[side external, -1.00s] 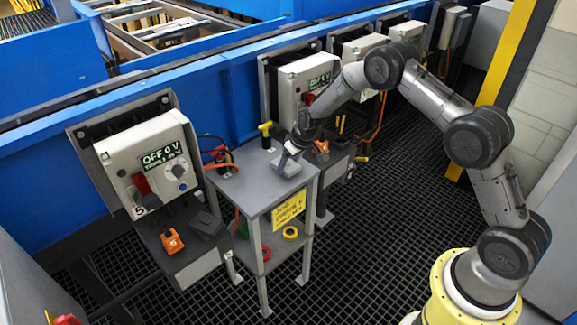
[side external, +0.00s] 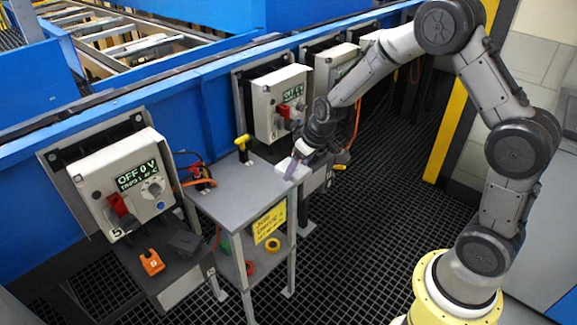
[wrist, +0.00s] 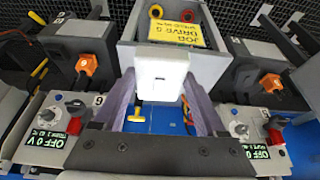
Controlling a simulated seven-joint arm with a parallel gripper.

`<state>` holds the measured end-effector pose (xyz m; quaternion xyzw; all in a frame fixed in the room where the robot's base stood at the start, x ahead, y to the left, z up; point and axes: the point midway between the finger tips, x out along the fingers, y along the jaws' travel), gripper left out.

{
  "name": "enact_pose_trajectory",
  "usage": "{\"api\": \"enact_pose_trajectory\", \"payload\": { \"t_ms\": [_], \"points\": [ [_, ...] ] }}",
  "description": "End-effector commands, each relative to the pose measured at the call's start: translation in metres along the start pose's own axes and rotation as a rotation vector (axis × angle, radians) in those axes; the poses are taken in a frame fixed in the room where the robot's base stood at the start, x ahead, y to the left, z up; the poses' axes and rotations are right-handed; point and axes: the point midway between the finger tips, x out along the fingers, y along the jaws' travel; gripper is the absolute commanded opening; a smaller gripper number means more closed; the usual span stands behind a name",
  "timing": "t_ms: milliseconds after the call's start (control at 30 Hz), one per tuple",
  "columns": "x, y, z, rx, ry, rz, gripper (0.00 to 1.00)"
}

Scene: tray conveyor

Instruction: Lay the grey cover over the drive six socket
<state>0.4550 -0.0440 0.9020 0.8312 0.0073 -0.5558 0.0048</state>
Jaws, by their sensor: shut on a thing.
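The grey cover (wrist: 155,72), a pale box-like piece, is held between the two fingers of my gripper (wrist: 165,105) in the wrist view. In the side view my gripper (side external: 303,150) holds the cover (side external: 292,168) at the right edge of the cart top, on the side towards drive six. The drive six box (side external: 278,105) stands behind; its display reads OFF. In the wrist view drive six (wrist: 62,118) is at left, with an orange piece (wrist: 87,65) on the dark unit beside it. The drive six socket is not clear in either view.
The grey cart (side external: 235,190) bears a yellow T-handle (side external: 241,146) and a red and black connector (side external: 201,176). The grated floor ahead is open.

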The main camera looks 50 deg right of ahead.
Motion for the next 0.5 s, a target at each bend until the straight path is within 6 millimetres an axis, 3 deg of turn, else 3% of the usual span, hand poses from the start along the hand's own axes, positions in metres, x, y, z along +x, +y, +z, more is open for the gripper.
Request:
{"api": "enact_pose_trajectory", "payload": {
  "t_ms": [100,300,500],
  "points": [
    [-0.002,-0.015,0.011,-0.026,-0.015,-0.013,0.19],
    [0.006,-0.043,0.054,-0.041,-0.04,-0.018,0.19],
    [0.009,-0.046,0.075,0.0,-0.016,0.002,0.19]
  ]
}}
